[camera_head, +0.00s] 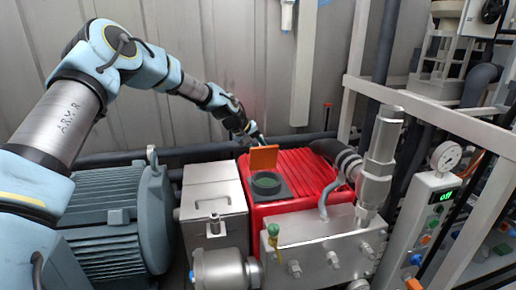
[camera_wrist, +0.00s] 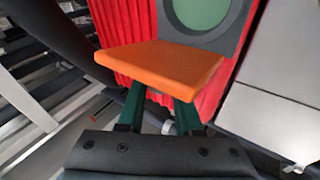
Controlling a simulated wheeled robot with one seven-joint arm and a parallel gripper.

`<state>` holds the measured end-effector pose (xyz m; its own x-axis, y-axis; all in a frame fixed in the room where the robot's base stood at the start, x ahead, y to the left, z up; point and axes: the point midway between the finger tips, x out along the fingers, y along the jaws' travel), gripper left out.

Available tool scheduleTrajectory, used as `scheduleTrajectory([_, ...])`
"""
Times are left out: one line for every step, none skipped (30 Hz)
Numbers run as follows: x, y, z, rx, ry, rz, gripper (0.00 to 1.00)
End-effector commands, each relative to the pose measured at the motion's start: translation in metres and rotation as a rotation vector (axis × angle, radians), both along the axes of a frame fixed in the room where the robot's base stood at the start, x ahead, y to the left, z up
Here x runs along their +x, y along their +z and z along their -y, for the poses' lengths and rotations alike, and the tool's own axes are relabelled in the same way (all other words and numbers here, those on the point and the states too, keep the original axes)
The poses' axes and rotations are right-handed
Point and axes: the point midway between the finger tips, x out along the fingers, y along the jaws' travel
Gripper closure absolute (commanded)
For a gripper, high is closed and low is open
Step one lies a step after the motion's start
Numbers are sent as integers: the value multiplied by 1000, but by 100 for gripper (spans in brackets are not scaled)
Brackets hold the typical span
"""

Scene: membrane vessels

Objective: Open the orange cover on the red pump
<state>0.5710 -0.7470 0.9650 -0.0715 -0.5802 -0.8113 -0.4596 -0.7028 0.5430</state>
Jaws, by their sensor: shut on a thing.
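The red pump (camera_head: 300,172) stands in the middle of the head view, with a ribbed red body. On its top is a dark square plate with a round green opening (camera_head: 266,182). The orange cover (camera_head: 263,158) stands raised at the far edge of this plate, and the opening is uncovered. In the wrist view the orange cover (camera_wrist: 162,64) lies across the tips of my gripper (camera_wrist: 160,100), with the green opening (camera_wrist: 200,10) beyond it. My gripper is shut on the orange cover, its green fingers partly hidden under it.
A grey finned motor (camera_head: 115,220) and a metal box (camera_head: 213,200) stand left of the pump. A metal block with fittings (camera_head: 320,245) is in front. A white frame and a gauge panel (camera_head: 432,205) are at right. A wall is behind.

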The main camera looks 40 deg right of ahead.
Motion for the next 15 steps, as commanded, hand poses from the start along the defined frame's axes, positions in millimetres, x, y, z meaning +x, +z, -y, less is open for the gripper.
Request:
scheduleTrajectory([3,1,3,9,1,-26,100])
scheduleTrajectory([4,0,4,16,1,-43,100])
scheduleTrajectory([5,-1,4,26,1,-62,100])
scheduleTrajectory([6,-1,5,33,0,-75,100])
scheduleTrajectory([7,-1,5,39,-1,-89,100])
scheduleTrajectory([8,-2,5,47,1,-105,100])
scheduleTrajectory([9,-3,6,51,1,-115,100])
scheduleTrajectory([9,-3,6,56,0,-124,100])
scheduleTrajectory([10,-3,6,62,0,-134,100])
scheduleTrajectory([10,-4,6,65,0,-142,100])
scheduleTrajectory([11,-4,6,68,0,-149,100])
scheduleTrajectory([11,-5,6,72,0,-157,100])
scheduleTrajectory([11,-5,7,74,-1,-161,100])
scheduleTrajectory([12,-5,7,75,0,-164,100])
scheduleTrajectory([12,-5,7,77,0,-168,100])
